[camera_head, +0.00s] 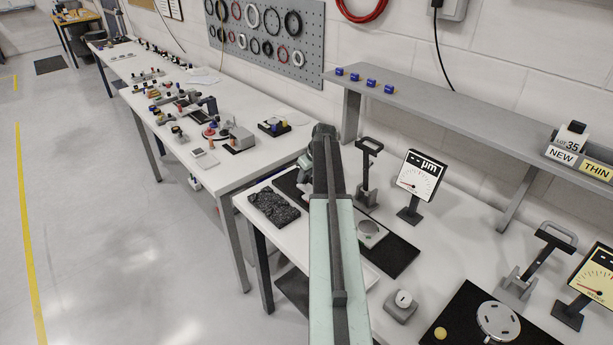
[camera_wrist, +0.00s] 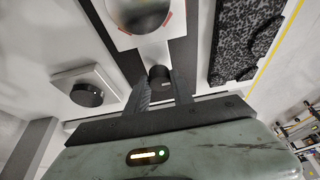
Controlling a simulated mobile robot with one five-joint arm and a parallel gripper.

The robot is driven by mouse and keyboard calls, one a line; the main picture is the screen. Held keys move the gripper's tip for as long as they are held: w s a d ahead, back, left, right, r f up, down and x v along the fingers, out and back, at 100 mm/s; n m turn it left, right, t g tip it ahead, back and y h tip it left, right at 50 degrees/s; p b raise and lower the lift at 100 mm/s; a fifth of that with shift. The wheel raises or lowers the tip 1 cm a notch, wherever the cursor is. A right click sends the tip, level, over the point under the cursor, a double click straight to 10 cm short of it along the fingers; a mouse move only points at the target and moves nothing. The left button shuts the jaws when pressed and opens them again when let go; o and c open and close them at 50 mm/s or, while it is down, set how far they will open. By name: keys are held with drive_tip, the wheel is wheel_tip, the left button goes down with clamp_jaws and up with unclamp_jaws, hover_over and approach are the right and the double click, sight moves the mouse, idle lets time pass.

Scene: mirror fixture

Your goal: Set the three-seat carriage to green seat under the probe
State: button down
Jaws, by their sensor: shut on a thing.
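In the wrist view my gripper (camera_wrist: 160,88) is shut on a small dark cylindrical knob (camera_wrist: 158,74), which stands over a dark strip. In the head view my arm covers the gripper. A pale plate with a grey round disc (camera_wrist: 140,12) and red marks lies beyond the knob; a similar disc on a plate (camera_head: 368,229) shows right of my arm in the head view. I cannot tell whether these belong to the three-seat carriage. No green seat can be made out. A dark lever stand (camera_head: 367,175), possibly bearing the probe, stands behind; its tip cannot be made out.
A dial display (camera_head: 419,175) marked µm stands right of the stand. A speckled dark pad (camera_head: 274,206) lies left of my arm. A grey block with a round knob (camera_head: 402,304) sits nearer. A second lever stand (camera_head: 541,262) and slotted disc (camera_head: 498,320) are at right.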

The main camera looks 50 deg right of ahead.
drive_tip(key=shift+w, duration=0.1)
idle(0.7)
drive_tip(key=w, duration=0.7)
drive_tip(key=w+d, duration=0.1)
drive_tip(key=w, duration=0.2)
drive_tip(key=shift+w, duration=0.3)
drive_tip(key=shift+w+a, duration=0.1)
drive_tip(key=shift+w, duration=0.2)
drive_tip(key=shift+r, duration=0.1)
drive_tip(key=c, duration=1.1)
unclamp_jaws()
drive_tip(key=shift+w, duration=0.1)
drive_tip(key=p+v, duration=0.7)
drive_tip(key=shift+s+r, duration=0.25)
drive_tip(key=shift+r, duration=0.1)
